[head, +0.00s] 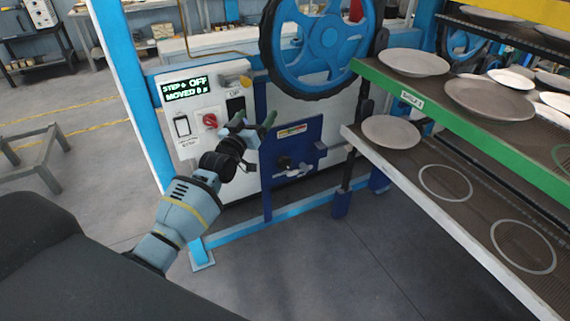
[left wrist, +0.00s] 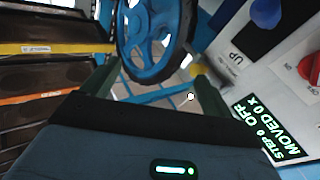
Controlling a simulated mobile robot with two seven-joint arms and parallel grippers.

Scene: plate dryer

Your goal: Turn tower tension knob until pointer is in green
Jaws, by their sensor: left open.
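The blue tension panel (head: 308,148) stands on the machine frame below the big blue wheel. It carries a small coloured gauge strip (head: 292,130) near its top and a dark knob (head: 284,163) lower down. The pointer is too small to read. My left gripper (head: 253,124) is open and empty, just left of the panel's upper edge and in front of the control box. It is above and left of the knob, apart from it. In the left wrist view the two green fingers (left wrist: 156,88) are spread with nothing between them; the knob is not recognisable there. My right gripper is not in view.
The control box (head: 190,142) has a lit display (head: 185,90), a red knob (head: 210,120) and a switch. The blue wheel (head: 322,40) hangs above the panel. Shelves with plates (head: 392,132) stand close on the right. The floor in front is clear.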

